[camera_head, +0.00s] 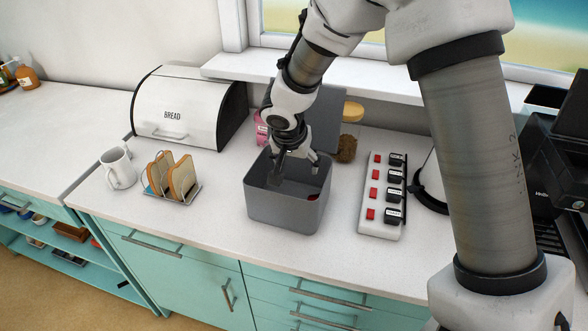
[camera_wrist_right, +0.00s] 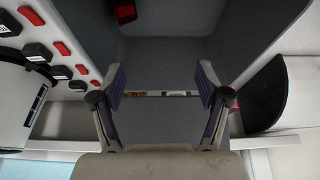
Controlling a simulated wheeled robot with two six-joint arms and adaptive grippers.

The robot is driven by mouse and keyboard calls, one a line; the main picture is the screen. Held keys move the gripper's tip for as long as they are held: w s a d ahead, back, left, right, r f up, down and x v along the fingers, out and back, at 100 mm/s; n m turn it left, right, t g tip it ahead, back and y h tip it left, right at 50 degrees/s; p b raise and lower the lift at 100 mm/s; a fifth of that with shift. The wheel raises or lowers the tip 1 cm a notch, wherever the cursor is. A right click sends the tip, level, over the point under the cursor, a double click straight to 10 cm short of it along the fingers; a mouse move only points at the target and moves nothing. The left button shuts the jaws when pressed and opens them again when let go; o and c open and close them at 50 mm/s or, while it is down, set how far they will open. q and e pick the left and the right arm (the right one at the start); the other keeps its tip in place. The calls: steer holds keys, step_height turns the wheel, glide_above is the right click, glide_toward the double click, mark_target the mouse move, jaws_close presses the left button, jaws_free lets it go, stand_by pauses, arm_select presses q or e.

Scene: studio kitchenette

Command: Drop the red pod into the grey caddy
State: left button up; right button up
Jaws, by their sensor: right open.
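The grey caddy (camera_head: 285,212) is an open-topped bin on the counter, with a raised grey panel (camera_head: 322,118) behind it that looks like its lid. A small red thing, likely the red pod (camera_head: 313,197), shows low inside the caddy by its right wall. In the right wrist view the red pod (camera_wrist_right: 125,12) appears at the top edge, against the dark inside of the caddy. My right gripper (camera_head: 296,168) is over the caddy's opening, fingers pointing down. In the right wrist view my right gripper (camera_wrist_right: 162,84) has its fingers wide apart with nothing between them. My left gripper is out of view.
A white power strip (camera_head: 367,225) with red switches and black plugs lies right of the caddy. A toast rack (camera_head: 180,200), a white mug (camera_head: 122,170) and a bread bin (camera_head: 165,105) stand to the left. The counter in front of the caddy is a narrow clear strip.

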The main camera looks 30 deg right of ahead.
steer(key=v, duration=1.2)
